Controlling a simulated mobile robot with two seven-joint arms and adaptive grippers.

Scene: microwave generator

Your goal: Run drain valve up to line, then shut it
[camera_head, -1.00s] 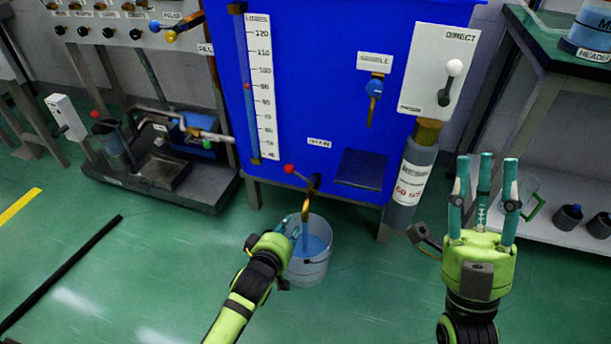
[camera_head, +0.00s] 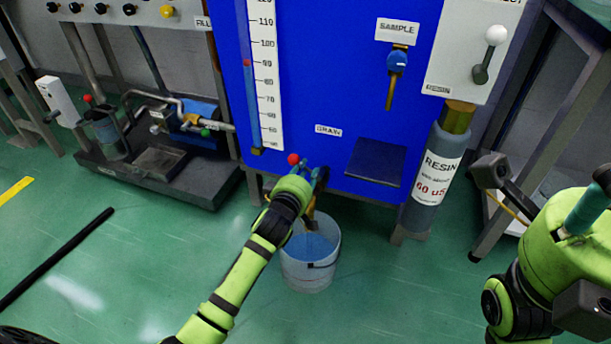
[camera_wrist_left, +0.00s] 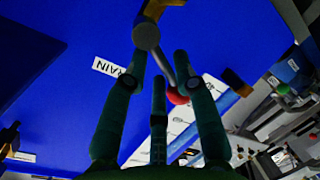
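The drain valve's lever, with a red knob (camera_head: 293,159), is on the blue tank (camera_head: 320,80) below the drain label. My left gripper (camera_head: 316,178) is at the valve, its arm hiding part of it. In the left wrist view my left gripper (camera_wrist_left: 158,85) has its fingers spread, with the lever and red knob (camera_wrist_left: 178,96) between them; no firm grip shows. A clear bucket (camera_head: 308,275) with blue liquid stands under the outlet, a short dark mark on its side. My right gripper (camera_head: 590,205) is empty at the right edge, its visible finger straight, the rest cut off.
The tank's level scale (camera_head: 265,70) has a red marker near 90. A sample valve (camera_head: 397,62), a resin cylinder (camera_head: 433,175) and a white-knobbed lever (camera_head: 495,38) are to the right. A pump skid (camera_head: 160,165) stands at left. Open green floor lies in front.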

